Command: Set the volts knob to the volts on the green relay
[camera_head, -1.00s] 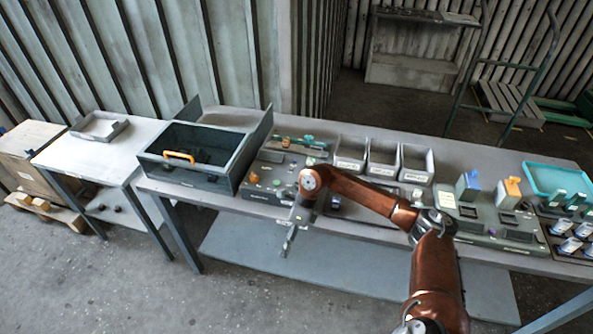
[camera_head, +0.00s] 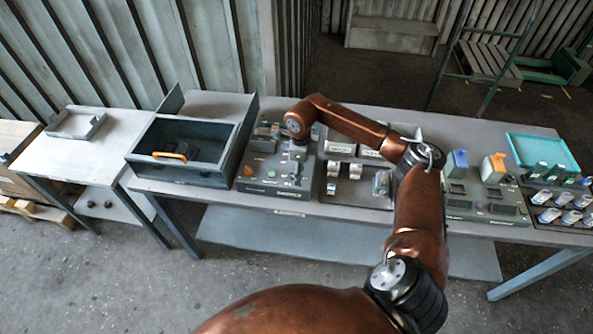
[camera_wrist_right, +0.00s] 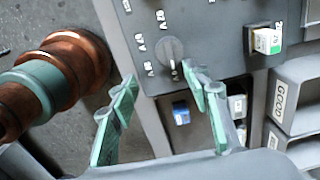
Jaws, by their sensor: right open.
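In the right wrist view the round grey volts knob (camera_wrist_right: 171,50) sits on a dark panel (camera_wrist_right: 215,22), with white volt labels around it. One label reads 12V; the others are small and slanted. A pale mark shows at the knob's lower edge. The green relay (camera_wrist_right: 268,40), with a white face, sits on the same panel to the right; its print is too small to read. My right gripper (camera_wrist_right: 164,82) is open and empty, its fingertips just short of the knob in the picture. In the head view it is over the panel (camera_head: 262,187), partly hidden by my arm. My left gripper is not in view.
Left of the panel stands an open dark box (camera_head: 150,172) with an orange handle. Grey bins (camera_head: 341,146) stand behind and right; one in the wrist view is labelled GOOD (camera_wrist_right: 296,95). A second grey panel (camera_head: 487,208) and a teal tray (camera_head: 545,150) lie further right.

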